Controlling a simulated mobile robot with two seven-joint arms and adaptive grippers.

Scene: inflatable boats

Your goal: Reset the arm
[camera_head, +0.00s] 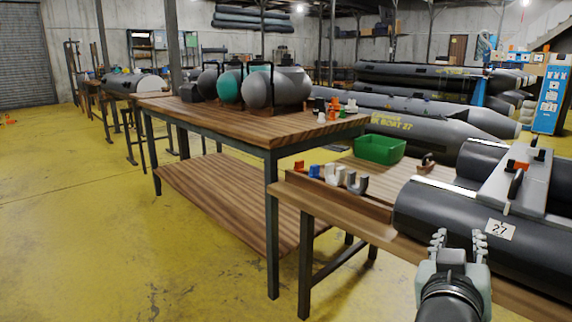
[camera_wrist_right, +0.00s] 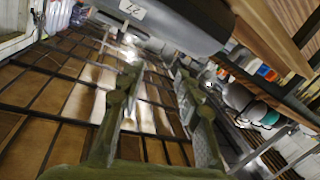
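My right gripper (camera_head: 459,238) is in the lower right of the head view, its two fingers spread apart with nothing between them. It is in front of the dark inflatable boat tube (camera_head: 440,209) that carries a white label reading 27 (camera_head: 499,229). In the right wrist view the gripper (camera_wrist_right: 160,88) also shows open and empty, and the tube (camera_wrist_right: 185,22) is at the top, apart from the fingers. My left gripper is not in view.
A wooden bench (camera_head: 300,207) bears the boat, a green bin (camera_head: 380,149) and several small coloured clamp-like parts (camera_head: 333,174). A longer table (camera_head: 225,120) with rounded grey and teal objects stands behind. The yellow floor (camera_head: 90,230) at left is clear.

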